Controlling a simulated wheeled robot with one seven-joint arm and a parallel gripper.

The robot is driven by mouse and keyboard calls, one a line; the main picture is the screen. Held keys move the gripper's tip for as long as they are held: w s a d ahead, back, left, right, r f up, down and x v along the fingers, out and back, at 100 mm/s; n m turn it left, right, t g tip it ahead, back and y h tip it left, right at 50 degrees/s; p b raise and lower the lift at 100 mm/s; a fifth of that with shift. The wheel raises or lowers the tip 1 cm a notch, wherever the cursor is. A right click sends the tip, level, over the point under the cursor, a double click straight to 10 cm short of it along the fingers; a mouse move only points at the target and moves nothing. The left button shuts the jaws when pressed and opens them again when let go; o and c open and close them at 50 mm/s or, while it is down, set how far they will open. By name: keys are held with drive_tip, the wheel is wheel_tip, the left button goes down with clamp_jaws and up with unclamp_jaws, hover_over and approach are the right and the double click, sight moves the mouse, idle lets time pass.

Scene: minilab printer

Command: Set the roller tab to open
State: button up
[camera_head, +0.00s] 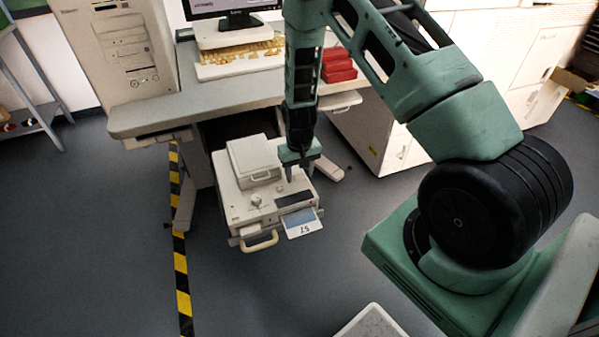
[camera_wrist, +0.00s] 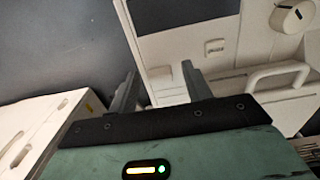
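The white minilab printer (camera_head: 240,208) stands below the desk edge, with a raised lidded block on its top. A round knob (camera_head: 256,200) sits on its top face; a round knob also shows in the wrist view (camera_wrist: 292,16). I cannot tell for sure which part is the roller tab. A small labelled piece (camera_wrist: 215,46) lies on the white panel in the wrist view. My gripper (camera_head: 300,176) points down over the printer's right side. In the wrist view its two fingers (camera_wrist: 160,80) are apart with nothing between them.
A handle (camera_head: 260,243) and a sheet-bearing tray (camera_head: 305,231) stick out at the printer's front. The desk (camera_head: 165,112) is behind, with a monitor and red boxes (camera_head: 338,66). A pale bin (camera_head: 372,322) stands in front. Grey floor between is clear.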

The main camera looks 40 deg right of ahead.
wheel_tip(320, 180, up, 17)
drive_tip(key=p, duration=0.1)
drive_tip(key=shift+r, duration=0.2)
idle(0.3)
idle(0.4)
